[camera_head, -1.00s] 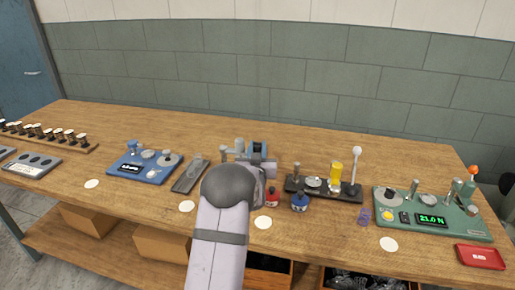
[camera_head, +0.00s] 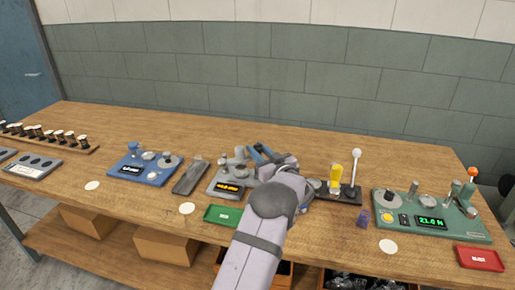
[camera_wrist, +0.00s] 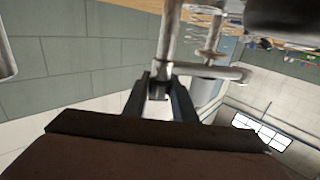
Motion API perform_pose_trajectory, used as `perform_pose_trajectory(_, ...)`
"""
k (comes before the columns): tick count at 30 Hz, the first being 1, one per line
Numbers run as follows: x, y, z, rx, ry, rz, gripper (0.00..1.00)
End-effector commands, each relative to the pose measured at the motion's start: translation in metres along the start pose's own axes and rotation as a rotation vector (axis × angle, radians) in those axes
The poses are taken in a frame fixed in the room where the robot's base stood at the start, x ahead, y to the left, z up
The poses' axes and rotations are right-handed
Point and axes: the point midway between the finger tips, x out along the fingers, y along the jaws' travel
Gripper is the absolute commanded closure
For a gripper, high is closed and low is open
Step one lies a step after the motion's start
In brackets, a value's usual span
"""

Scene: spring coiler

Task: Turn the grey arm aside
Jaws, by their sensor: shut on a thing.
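A grey coiler (camera_head: 226,187) with an amber display and metal posts stands mid-bench in the head view. My arm covers its right side, and my gripper's fingertips are hidden there. In the wrist view, my gripper (camera_wrist: 159,95) has its two dark fingers close around the lower end of a bright metal rod, which I take to be part of the grey arm (camera_wrist: 168,40). A grey crossbar (camera_wrist: 215,72) runs right from beside the fingers. The rest of the grey arm cannot be made out in the head view.
A green tray (camera_head: 222,215) lies in front of the coiler. A dark grey block (camera_head: 190,177) and a blue device (camera_head: 144,168) stand to the left.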

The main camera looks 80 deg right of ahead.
Motion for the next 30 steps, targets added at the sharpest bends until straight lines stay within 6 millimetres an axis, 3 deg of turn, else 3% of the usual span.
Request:
perform_pose_trajectory(13, -0.0001, 0.0006, -0.0010, -0.001, 0.004, -0.174, 1.00)
perform_pose_trajectory(30, 0.0004, -0.0005, -0.0021, 0.001, 0.006, -0.207, 1.00)
